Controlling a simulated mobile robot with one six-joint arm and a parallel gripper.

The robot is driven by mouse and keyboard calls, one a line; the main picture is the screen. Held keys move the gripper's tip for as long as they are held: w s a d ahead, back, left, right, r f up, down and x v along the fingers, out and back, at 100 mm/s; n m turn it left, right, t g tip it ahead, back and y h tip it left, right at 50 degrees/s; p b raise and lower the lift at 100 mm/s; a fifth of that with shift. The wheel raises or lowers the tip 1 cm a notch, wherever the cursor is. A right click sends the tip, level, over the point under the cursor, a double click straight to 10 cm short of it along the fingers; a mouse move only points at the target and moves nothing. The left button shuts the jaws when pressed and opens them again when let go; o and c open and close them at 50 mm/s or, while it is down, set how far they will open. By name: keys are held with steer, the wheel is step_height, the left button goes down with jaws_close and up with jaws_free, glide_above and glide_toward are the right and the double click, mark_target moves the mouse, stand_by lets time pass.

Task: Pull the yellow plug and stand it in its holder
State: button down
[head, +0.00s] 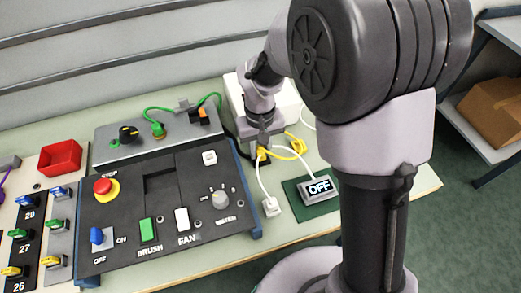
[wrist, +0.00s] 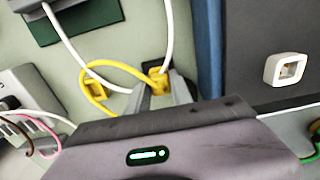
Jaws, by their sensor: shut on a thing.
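The yellow plug (wrist: 157,79) is between the fingertips of my gripper (wrist: 163,92) in the wrist view. In the head view the gripper (head: 262,147) points down at the bench, with yellow (head: 262,157) showing at its tips. A yellow cord (wrist: 118,66) loops from the plug to the left. A yellow block with a dark opening (wrist: 95,88), which may be the holder, lies left of the plug; it also shows in the head view (head: 298,144). The fingers hide part of the plug, so I cannot tell whether it is seated in anything.
A black control panel (head: 130,197) with switches stands left of the gripper. A display reading OFF (head: 319,187) lies on a green mat. A white plug (head: 271,206) and white cables lie nearby. A power strip (wrist: 25,95) with several cords is at the wrist view's left.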

mark_target(260, 148)
stand_by(0.4)
steer(key=c, duration=0.6)
jaws_free()
steer(key=shift+r, duration=0.15)
step_height(260, 148, up, 17)
steer(key=p, duration=0.7)
steer(key=shift+r, duration=0.1)
